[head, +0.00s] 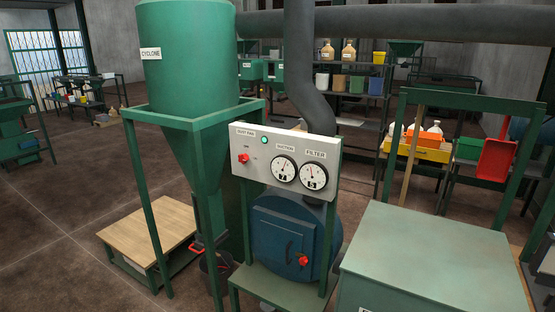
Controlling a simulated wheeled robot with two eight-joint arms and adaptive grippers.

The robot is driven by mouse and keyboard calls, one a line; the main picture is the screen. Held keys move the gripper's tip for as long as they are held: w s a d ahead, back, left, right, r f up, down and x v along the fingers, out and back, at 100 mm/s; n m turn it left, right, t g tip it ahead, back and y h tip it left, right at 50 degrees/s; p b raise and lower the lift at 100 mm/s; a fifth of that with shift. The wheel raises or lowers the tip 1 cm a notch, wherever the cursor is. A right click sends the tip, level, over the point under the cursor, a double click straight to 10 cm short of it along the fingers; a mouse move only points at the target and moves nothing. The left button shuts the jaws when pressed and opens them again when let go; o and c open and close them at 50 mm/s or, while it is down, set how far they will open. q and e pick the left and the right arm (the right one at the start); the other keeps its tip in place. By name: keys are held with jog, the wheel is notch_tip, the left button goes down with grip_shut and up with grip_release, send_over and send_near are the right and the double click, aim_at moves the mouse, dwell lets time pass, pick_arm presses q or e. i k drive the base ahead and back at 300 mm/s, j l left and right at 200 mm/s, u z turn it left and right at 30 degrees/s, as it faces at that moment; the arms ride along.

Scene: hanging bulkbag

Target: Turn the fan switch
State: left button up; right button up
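A pale control panel (325,153) stands in the middle of the head view, on green posts. At its left, under a label that seems to read "DUST FAN", is a small red switch knob (243,158). A green lamp (264,140) sits up and right of the knob. Two round dials are on the panel, a suction dial (284,168) and a filter dial (313,175). The exact position of the knob is too small to tell. Neither of my grippers is in view.
A green cyclone (188,70) stands left of the panel, with a wooden-topped low table (150,235) beside it. A blue drum (285,240) with a red knob (303,260) is below the panel. A grey-green cabinet top (430,260) fills the lower right. Open floor lies at left.

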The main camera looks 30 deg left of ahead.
aim_at(244, 158)
jog(key=u, duration=1.3)
